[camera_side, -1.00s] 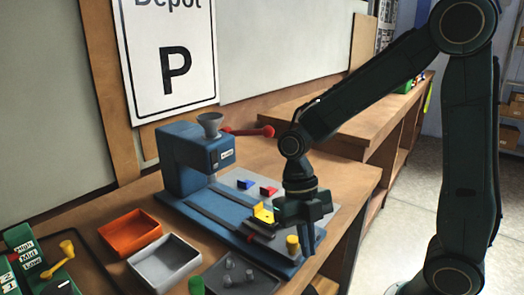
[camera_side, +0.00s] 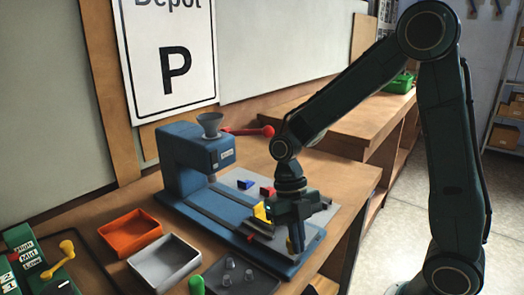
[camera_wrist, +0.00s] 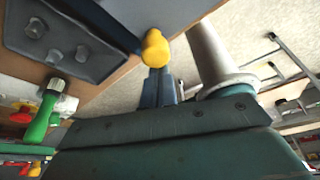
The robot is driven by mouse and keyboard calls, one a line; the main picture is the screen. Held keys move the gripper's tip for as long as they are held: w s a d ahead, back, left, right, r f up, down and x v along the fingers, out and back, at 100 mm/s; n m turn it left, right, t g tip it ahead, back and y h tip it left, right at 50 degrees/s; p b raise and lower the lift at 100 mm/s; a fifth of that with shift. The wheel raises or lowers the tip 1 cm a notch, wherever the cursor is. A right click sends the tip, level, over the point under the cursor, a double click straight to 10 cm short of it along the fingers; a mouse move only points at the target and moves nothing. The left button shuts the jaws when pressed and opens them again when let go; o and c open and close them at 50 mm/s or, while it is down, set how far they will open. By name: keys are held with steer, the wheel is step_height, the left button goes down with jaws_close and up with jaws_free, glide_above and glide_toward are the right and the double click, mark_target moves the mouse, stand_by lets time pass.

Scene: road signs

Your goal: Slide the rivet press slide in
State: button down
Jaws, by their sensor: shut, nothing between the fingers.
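The rivet press (camera_side: 188,165) is blue, with a grey funnel on its head and a long base reaching toward the front right.
An orange tray (camera_side: 106,232) and a grey tray (camera_side: 143,265) stand left of the press. Red and blue blocks sit behind the slide. The bench edge is close at right.

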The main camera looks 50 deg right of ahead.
glide_above(254, 237)
steer(key=shift+w+d, duration=0.1)
steer(key=shift+w, duration=0.05)
stand_by(0.7)
stand_by(0.4)
steer(key=shift+s+a+r, duration=0.1)
steer(key=shift+s+a, duration=0.35)
steer(key=shift+s, duration=0.4)
steer(key=shift+s+a, duration=0.4)
steer(key=shift+s, duration=0.4)
steer(key=shift+s+r, duration=0.15)
steer(key=v, duration=0.9)
steer(key=shift+r, duration=0.3)
